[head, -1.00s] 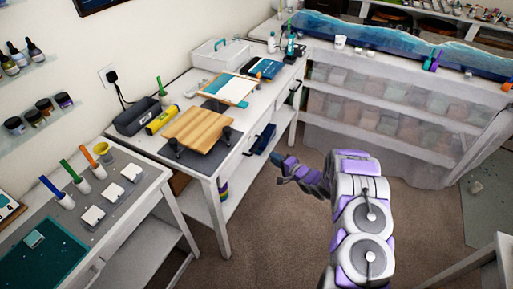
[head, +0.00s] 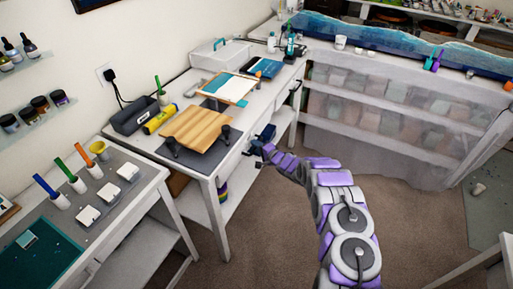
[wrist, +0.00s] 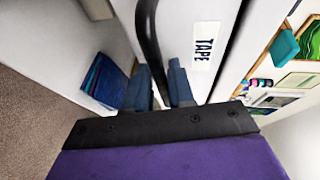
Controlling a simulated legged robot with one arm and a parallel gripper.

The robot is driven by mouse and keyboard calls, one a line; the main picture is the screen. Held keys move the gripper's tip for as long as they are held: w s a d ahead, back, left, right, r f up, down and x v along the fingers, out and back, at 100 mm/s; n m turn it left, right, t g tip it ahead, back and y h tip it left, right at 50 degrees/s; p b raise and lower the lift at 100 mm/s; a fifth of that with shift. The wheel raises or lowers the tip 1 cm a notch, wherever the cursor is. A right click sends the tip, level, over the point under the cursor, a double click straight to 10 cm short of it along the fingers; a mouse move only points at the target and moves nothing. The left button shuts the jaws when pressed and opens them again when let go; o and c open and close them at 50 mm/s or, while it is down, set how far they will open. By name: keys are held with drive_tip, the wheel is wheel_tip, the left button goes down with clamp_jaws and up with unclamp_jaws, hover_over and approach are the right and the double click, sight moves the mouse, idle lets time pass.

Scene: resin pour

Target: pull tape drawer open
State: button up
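The tape drawer has a white front with a TAPE label (wrist: 203,47) and a black bar handle (wrist: 148,35), both seen close up in the wrist view. My gripper (wrist: 160,88) has its two blue-grey fingers on either side of the handle, with no clear gap left, so it looks shut on it. In the head view my gripper (head: 259,152) is at the front edge of the white workbench (head: 222,172), and it hides much of the handle there. I see no clear opening between the drawer front and the bench.
A wooden board (head: 197,128) on black clamps sits on the bench above. A blue object (wrist: 104,82) lies below the drawer. Another black handle (head: 296,90) is farther right. The carpet (head: 280,220) in front of the bench is clear.

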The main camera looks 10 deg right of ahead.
drive_tip(key=shift+c, duration=0.4)
clamp_jaws()
